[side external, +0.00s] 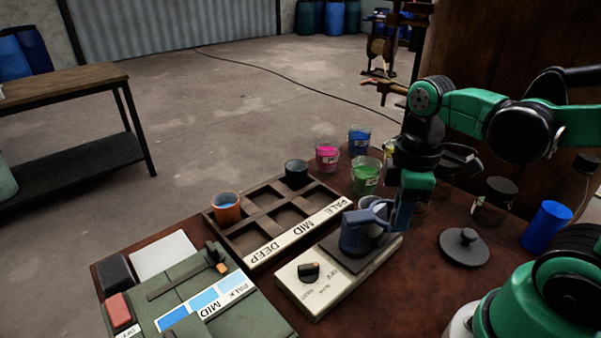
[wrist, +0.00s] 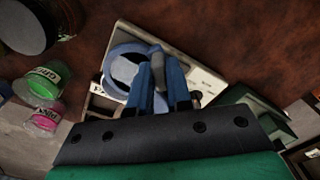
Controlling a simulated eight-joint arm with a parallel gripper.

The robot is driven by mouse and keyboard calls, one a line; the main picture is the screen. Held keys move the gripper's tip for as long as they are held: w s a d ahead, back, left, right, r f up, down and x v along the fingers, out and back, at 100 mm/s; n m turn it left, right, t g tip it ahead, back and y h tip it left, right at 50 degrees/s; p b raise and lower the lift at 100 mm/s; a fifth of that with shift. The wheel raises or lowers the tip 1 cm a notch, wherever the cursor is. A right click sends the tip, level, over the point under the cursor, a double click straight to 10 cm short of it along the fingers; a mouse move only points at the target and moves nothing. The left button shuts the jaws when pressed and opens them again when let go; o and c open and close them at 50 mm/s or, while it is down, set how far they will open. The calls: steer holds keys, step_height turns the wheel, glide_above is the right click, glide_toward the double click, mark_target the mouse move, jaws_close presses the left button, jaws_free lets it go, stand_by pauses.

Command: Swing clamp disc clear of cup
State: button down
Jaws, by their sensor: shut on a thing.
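A blue-grey cup (side external: 354,232) stands on the dark plate of a cream stirrer base (side external: 314,284), which has a black knob. In the wrist view the cup (wrist: 106,66) shows from above. The pale clamp disc (wrist: 126,68) lies over its mouth, with dark gaps around it; it also shows at the cup's top in the side view (side external: 374,209). My gripper (wrist: 164,84) has its blue fingers shut on a grey handle at the disc's right side. In the side view my gripper (side external: 396,216) is just right of the cup, and its fingertips partly hide the disc.
Pink (side external: 327,157), green (side external: 365,178) and blue (side external: 359,141) jars stand behind. A dark lid (side external: 463,247) and blue cylinder (side external: 547,226) are at right.

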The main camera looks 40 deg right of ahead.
steer(key=a+m, duration=0.6)
steer(key=m, duration=0.5)
steer(key=shift+s+a+m, duration=0.15)
steer(key=shift+a+m, duration=0.15)
steer(key=shift+m, duration=0.1)
stand_by(0.3)
steer(key=c, duration=0.8)
jaws_free()
steer(key=shift+r, duration=2.8)
